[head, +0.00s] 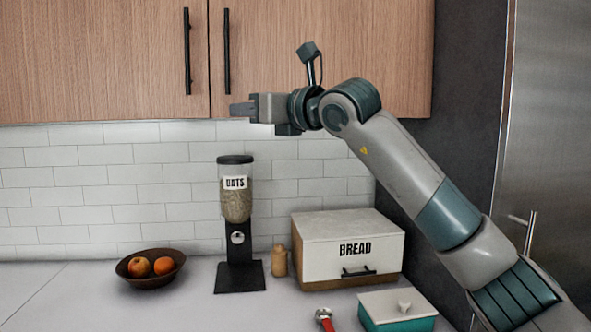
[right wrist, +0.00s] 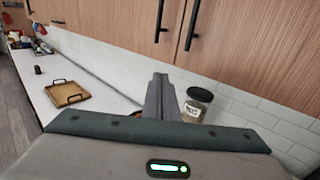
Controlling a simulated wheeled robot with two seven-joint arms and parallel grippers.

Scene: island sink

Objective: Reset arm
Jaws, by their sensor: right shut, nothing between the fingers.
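My right arm reaches in from the lower right of the head view and is raised above the counter. My left gripper is not in view.
On the counter (head: 90,300) are a brown bowl (head: 150,281) of fruit, a small wooden shaker (head: 279,261), a bread box (head: 345,240) and a teal lidded dish (head: 397,313). A red-handled item (head: 325,319) lies at the front. A wooden tray (right wrist: 66,94) shows in the wrist view. A steel fridge (head: 555,130) stands right.

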